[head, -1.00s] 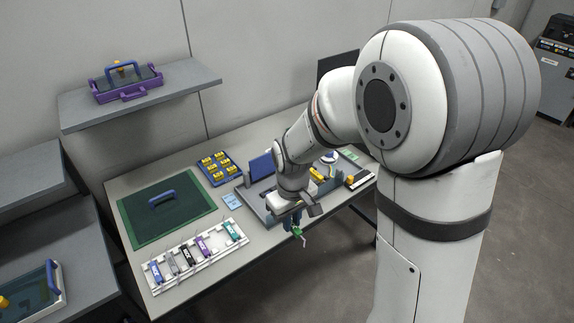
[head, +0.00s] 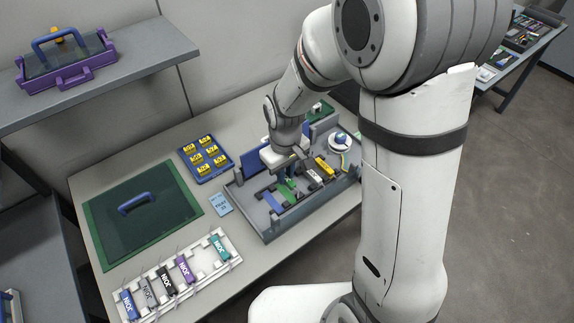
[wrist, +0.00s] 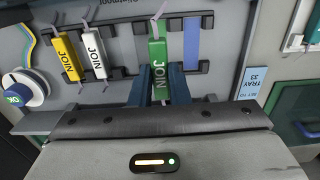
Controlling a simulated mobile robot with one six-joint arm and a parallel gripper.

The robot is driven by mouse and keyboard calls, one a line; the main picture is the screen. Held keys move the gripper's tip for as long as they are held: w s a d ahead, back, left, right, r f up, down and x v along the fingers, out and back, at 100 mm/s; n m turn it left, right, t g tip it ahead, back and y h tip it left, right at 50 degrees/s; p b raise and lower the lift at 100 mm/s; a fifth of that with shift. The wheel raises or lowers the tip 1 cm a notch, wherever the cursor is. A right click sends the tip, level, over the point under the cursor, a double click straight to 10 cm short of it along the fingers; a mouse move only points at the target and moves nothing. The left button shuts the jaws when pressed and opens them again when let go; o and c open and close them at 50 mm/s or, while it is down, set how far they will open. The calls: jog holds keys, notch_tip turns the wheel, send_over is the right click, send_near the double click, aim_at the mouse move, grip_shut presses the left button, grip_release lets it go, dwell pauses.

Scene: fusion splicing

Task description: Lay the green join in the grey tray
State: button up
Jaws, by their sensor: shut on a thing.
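The green join (head: 289,189) is in my gripper (head: 286,175) at the grey tray (head: 249,217) on the table. In the wrist view the green join (wrist: 160,57) stands lengthwise between the two blue fingers of my gripper (wrist: 159,84), which are shut on it. It lines up with a place between the white join (wrist: 93,52) and a bare blue strip (wrist: 192,45). Dark holders cross the tray at both ends of these places. I cannot tell whether the green join touches the tray floor or is just above it.
A yellow join (head: 324,166) lies beyond the white one, near a white round reel (head: 341,143). The tray has raised walls and posts. A white rack (head: 215,274) of several joins, a green mat (head: 106,238) and a blue box of yellow pieces (head: 206,158) stand left.

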aim_at(286, 192)
jog(key=shift+f+b, duration=1.5)
jog(key=shift+f, duration=0.6)
jog(key=shift+f+b, duration=0.55)
jog(key=shift+f, duration=0.05)
jog(key=o, duration=0.8)
jog(key=shift+o, duration=0.2)
